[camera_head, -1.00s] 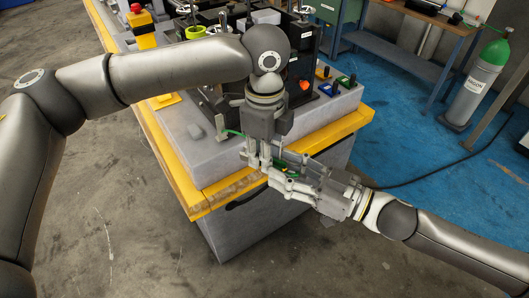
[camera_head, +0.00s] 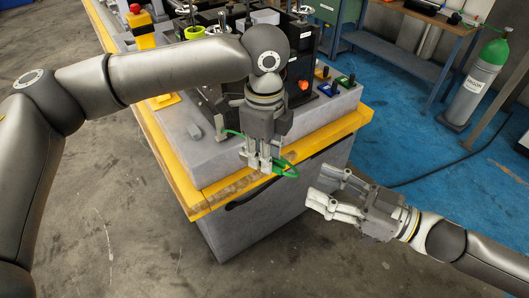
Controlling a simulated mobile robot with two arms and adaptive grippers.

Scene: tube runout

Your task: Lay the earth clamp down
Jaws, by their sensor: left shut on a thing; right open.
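My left gripper (camera_head: 259,166) points down over the yellow front edge of the bench. It is shut on a green piece, which appears to be the earth clamp (camera_head: 286,169). The green piece sticks out to the right of the fingers, and the fingers hide part of it. A bit of green (camera_head: 233,132) also shows to the left of the gripper. I cannot tell whether the clamp touches the bench edge. My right gripper (camera_head: 317,191) is open and empty, apart from the clamp, to the right of the bench corner.
The grey bench top (camera_head: 180,128) has a yellow rim (camera_head: 207,197). Black equipment and small blue and green clamps (camera_head: 343,80) stand behind. A green-topped gas cylinder (camera_head: 478,85) stands at the right.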

